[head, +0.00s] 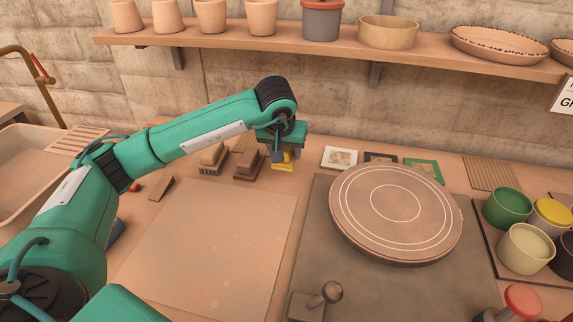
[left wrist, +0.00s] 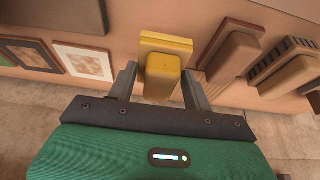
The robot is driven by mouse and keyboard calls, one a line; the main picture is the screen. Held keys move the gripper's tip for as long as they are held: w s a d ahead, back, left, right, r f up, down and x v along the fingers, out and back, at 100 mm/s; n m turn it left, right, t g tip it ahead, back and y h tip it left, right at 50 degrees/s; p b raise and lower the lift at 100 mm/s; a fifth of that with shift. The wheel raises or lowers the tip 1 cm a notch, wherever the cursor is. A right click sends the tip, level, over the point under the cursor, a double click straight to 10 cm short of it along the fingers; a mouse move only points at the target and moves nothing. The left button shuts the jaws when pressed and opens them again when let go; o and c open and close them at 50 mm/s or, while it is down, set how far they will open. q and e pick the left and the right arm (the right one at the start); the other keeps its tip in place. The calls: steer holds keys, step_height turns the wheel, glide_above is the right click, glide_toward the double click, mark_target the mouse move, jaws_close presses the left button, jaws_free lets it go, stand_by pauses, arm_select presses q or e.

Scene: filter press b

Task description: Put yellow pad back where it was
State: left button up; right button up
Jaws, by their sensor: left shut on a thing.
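The yellow pad (head: 283,163) is at the back of the worktop, partly hidden below my left gripper (head: 280,155) in the head view. In the left wrist view the yellow pad (left wrist: 164,62) has a flat base and a narrower raised grip. My left gripper (left wrist: 161,85) has one finger on each side of this grip and is shut on it. The pad looks upright and at or close to the worktop; I cannot tell whether it touches. My right gripper is not in view.
Brown pads (head: 249,164) and a lighter pad (head: 213,158) stand just left of the yellow pad. Framed tiles (head: 339,158) lie to its right. A round wheel (head: 396,212) is at the right, with paint cups (head: 507,206) beyond. A pale board (head: 212,245) lies clear in front.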

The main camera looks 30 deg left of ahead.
mark_target(285, 165)
arm_select(q)
step_height(285, 165, down, 5)
steer(key=shift+r, duration=0.15)
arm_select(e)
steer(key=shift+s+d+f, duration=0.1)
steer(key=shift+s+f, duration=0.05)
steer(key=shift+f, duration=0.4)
arm_select(q)
steer(key=shift+f, duration=0.2)
steer(key=o, duration=0.9)
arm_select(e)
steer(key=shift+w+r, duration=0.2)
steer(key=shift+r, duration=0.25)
